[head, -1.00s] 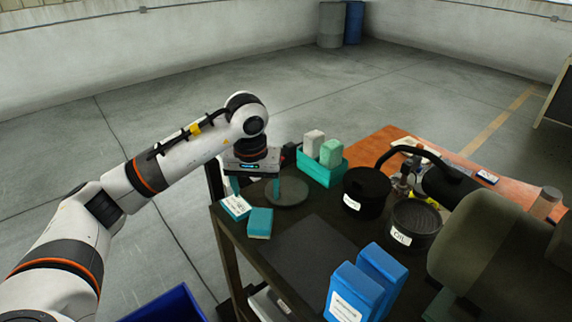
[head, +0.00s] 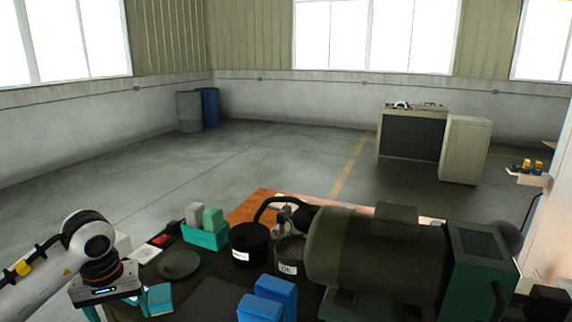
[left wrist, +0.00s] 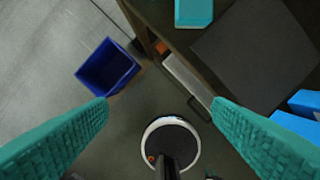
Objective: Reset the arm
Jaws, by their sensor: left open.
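My left arm comes in from the lower left of the head view. Its gripper (head: 112,308) hangs at the near left end of the dark workbench, beside a teal block (head: 158,299). In the left wrist view, the two teal fingers stand wide apart with nothing between them (left wrist: 160,105). Below them are the floor and the side of the bench, with a teal block (left wrist: 193,12) on the bench top ahead. My right gripper is in neither view.
The bench holds a grey disc (head: 179,264), a teal tray (head: 205,237) of blocks, a black pot (head: 248,245), an oil tin (head: 289,252), blue boxes (head: 274,291) and a large motor (head: 372,250). A blue bin (left wrist: 107,68) stands on the floor.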

